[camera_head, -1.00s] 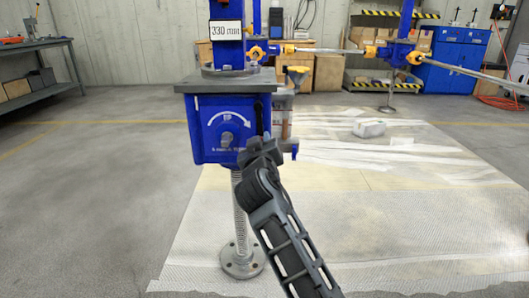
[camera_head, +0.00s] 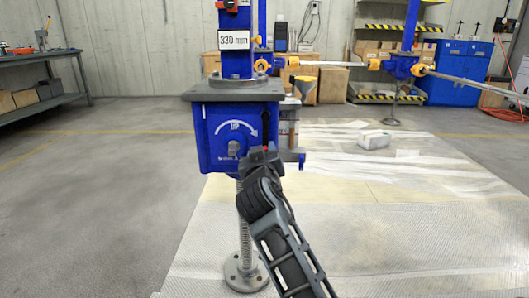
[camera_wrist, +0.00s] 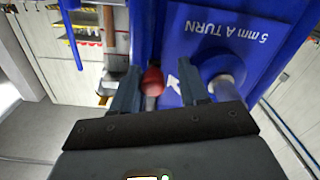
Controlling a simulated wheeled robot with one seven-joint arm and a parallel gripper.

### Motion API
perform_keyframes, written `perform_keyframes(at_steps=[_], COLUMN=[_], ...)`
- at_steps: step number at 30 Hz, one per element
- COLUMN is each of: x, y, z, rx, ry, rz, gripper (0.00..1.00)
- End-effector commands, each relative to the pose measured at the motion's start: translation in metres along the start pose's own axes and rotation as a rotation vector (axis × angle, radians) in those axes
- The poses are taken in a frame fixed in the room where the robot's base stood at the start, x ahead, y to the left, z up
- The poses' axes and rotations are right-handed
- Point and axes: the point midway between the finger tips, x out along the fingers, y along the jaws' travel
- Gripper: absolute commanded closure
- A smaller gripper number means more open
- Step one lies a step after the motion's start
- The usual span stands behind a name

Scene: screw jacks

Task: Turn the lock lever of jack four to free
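The blue jack (camera_head: 215,135) stands close in front of me on a grey screw (camera_head: 243,225) with a round foot. Its front has a curved white UP arrow and a shaft end (camera_head: 233,148); the shaft also shows in the wrist view (camera_wrist: 226,88). A red knob (camera_wrist: 152,80), seemingly the lock lever's end, shows in the wrist view beside the blue face. My gripper (camera_wrist: 158,72) is open, with its fingers on either side of the knob; contact cannot be told. In the head view my gripper (camera_head: 262,156) covers the housing's lower right corner. The lever's full shape is hidden.
A 330 mm plate (camera_head: 233,40) is on the jack's column above a grey flange (camera_head: 190,94). Pipes (camera_head: 460,82) run at the back right to another blue stand. A white block (camera_head: 374,139) lies on the floor sheeting. The floor at left is clear.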

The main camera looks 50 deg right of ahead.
Motion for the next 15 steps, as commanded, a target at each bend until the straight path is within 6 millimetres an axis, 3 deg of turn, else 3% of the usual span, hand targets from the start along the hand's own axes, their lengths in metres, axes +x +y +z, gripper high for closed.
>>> perform_keyframes(at_steps=[9,15], x=[-0.002,-0.027], y=[0.003,0.002], z=[-0.001,-0.001], rx=[0.000,-0.002], ry=[-0.001,0.000], rz=[0.006,0.003], gripper=[0.52,0.52])
